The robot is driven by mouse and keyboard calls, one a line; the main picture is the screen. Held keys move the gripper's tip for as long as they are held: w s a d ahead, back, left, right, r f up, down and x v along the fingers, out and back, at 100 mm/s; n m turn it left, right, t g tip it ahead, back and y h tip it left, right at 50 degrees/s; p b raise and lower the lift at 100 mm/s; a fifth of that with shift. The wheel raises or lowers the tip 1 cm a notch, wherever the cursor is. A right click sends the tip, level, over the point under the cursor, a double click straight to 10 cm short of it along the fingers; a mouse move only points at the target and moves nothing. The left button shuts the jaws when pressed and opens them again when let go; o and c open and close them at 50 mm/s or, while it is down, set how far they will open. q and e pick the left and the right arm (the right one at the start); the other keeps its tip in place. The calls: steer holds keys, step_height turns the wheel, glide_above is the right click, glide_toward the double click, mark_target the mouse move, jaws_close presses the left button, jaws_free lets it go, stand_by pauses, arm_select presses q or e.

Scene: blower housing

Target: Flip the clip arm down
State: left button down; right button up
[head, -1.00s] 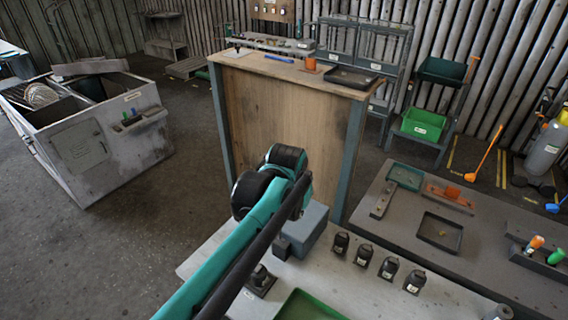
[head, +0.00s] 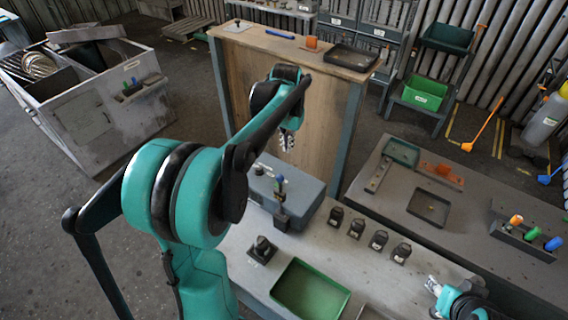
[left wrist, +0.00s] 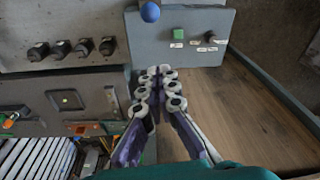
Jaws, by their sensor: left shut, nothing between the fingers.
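An upright dark post with a blue knob (head: 280,186) stands at the front of a grey box (head: 302,196) on the near bench; it looks like the clip arm. In the left wrist view the blue knob (left wrist: 150,12) shows at the top edge, in front of the grey box face (left wrist: 200,22). My left gripper (head: 288,141) is shut and empty, above and behind the knob in the head view. Its closed fingers (left wrist: 160,78) show in the left wrist view, apart from the knob. My right gripper (head: 434,285) shows only partly at the lower right; its jaw state is unclear.
Several black knobs (head: 356,228) stand in a row right of the box. A single black knob (head: 262,246) and a green tray (head: 310,289) lie nearer. A wooden panel (head: 240,85) rises behind the box. Another bench (head: 470,215) is at the right.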

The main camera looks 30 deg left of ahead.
arm_select(q)
step_height(320, 180, down, 9)
steer(key=s+p, duration=0.1)
steer(key=s, duration=0.1)
steer(key=shift+s, duration=0.3)
steer(key=shift+w, duration=0.1)
steer(key=shift+s, duration=0.2)
